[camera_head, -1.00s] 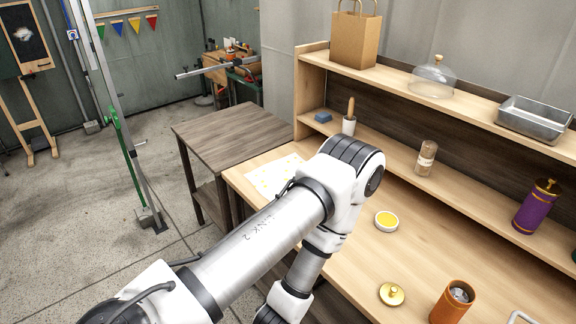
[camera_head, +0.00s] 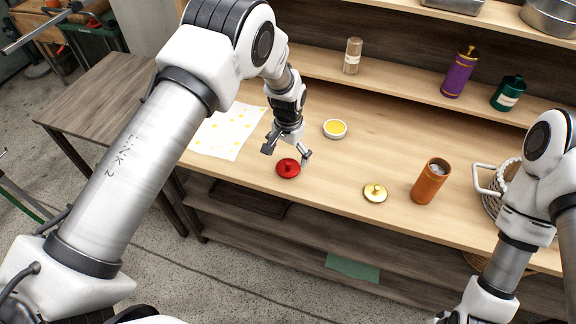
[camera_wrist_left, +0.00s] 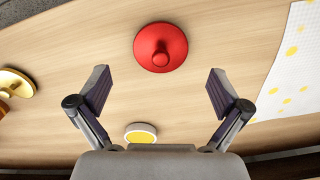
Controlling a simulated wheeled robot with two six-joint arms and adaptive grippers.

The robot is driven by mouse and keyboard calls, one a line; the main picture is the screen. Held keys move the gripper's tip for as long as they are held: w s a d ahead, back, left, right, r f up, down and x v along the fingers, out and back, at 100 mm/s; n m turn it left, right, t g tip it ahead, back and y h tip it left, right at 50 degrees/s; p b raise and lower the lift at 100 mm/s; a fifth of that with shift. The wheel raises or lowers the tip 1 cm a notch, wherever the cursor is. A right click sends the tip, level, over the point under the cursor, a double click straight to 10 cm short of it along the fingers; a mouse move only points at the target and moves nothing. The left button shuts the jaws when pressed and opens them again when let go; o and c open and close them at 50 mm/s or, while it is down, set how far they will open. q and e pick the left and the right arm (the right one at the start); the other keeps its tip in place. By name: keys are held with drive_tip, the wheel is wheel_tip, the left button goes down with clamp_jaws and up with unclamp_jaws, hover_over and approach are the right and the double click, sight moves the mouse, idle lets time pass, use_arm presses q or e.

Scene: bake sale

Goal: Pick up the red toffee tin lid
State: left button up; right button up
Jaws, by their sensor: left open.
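The red tin lid (camera_head: 288,169), round with a knob on top, lies on the wooden counter near its front edge. My left gripper (camera_head: 287,154) is open just above it, pointing down, with nothing between its fingers. In the left wrist view the lid (camera_wrist_left: 160,47) appears beyond the open fingers (camera_wrist_left: 160,86), roughly centred between them sideways and apart from both. My right arm shows at the right of the head view, but its gripper is not visible.
A yellow-filled white dish (camera_head: 335,129) stands behind the lid. A gold lid (camera_head: 375,193) and an orange-brown canister (camera_head: 430,181) stand to the right. A spotted sheet (camera_head: 228,131) lies left. Purple (camera_head: 459,72) and green (camera_head: 508,93) tins stand on the shelf.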

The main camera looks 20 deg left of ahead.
sight(288, 163)
use_arm(q)
wheel_tip(288, 163, down, 4)
drive_tip(key=shift+w+f+p, duration=0.1)
drive_tip(key=shift+f+p, duration=0.15)
drive_tip(key=shift+p, duration=0.45)
drive_tip(key=c, duration=0.9)
drive_tip(key=shift+s, duration=0.2)
drive_tip(key=c, duration=0.3)
